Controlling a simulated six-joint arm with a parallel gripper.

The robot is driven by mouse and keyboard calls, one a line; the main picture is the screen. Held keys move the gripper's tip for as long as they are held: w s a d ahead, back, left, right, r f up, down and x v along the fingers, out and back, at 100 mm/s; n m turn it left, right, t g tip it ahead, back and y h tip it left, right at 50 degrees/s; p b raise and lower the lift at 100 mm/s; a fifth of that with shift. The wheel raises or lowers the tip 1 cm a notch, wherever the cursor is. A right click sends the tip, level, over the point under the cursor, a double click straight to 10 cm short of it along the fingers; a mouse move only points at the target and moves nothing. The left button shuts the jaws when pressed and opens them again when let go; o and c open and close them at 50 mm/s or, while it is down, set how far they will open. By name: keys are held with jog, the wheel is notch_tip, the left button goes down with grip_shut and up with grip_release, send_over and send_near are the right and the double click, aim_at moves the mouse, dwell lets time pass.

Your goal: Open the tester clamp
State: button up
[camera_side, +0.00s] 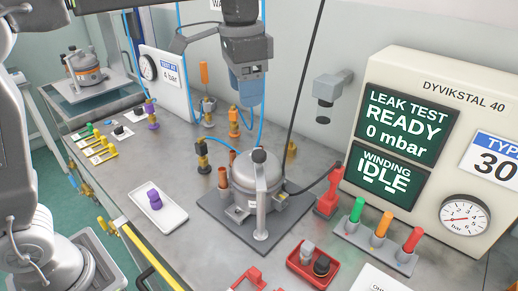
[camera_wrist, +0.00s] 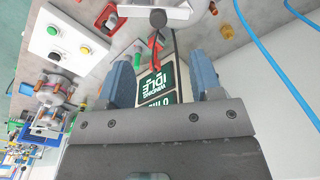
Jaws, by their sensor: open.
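The silver compressor (camera_side: 257,182) stands upright on a dark grey base plate (camera_side: 215,203) in the middle of the bench in the side view. A grey lever with a rounded end (camera_side: 261,222) stands at its front, and a dark knob (camera_side: 259,156) sits on top; I take these as the tester clamp, but cannot tell its state. My gripper (camera_side: 247,102), with blue fingers, hangs above the compressor, clear of it. In the wrist view my gripper (camera_wrist: 161,66) is open and empty. A dark knob (camera_wrist: 158,18) on a grey bar shows beyond the fingertips.
The tester cabinet (camera_side: 430,85) with READY and IDLE screens stands at right. A red plug (camera_side: 328,200) on a black cable is beside the compressor. Green, orange and red handles (camera_side: 381,230) stand in front. A white tray with a purple part (camera_side: 154,199) lies left. Blue hoses hang nearby.

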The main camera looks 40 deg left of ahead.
aim_at(259, 152)
jog(key=shift+m+g, duration=0.3)
jog(key=shift+m, duration=0.1)
jog(key=f, duration=0.4)
jog(key=w+d+f, duration=0.1)
jog(key=f, duration=0.4)
jog(key=w+f, duration=0.1)
jog(key=f, duration=0.4)
jog(key=shift+d+f, duration=0.15)
jog(key=shift+d, duration=0.1)
jog(key=shift+c, duration=0.4)
grip_shut()
